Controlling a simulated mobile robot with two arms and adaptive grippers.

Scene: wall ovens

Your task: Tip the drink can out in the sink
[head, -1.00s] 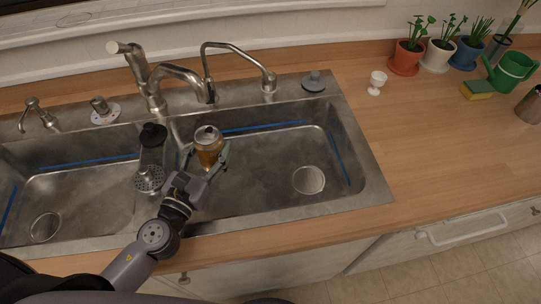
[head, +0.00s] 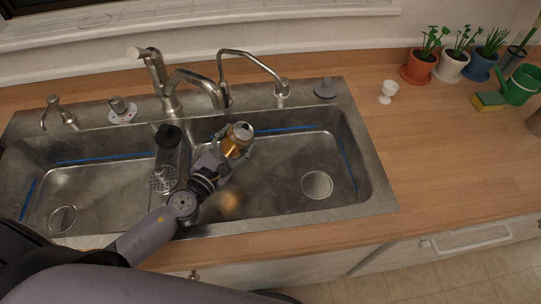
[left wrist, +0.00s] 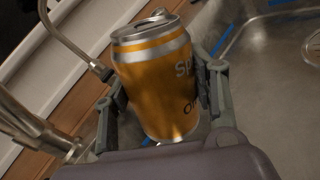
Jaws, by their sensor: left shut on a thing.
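An orange and silver drink can (head: 237,139) is held over the right basin of the steel sink (head: 270,205), near its left side. My left gripper (head: 234,145) is shut on the can. In the left wrist view the can (left wrist: 158,85) sits between the two fingers of the left gripper (left wrist: 160,100), with its top end free and its opening tab showing. The can is somewhat tilted in the head view. No liquid is seen leaving it. My right gripper is in neither view.
The main faucet (head: 185,85) and a thin curved tap (head: 250,65) stand behind the basins. A black plug and strainer (head: 164,165) lie around the divider. The right basin's drain (head: 317,184) is clear. A small white cup (head: 388,91) stands on the counter.

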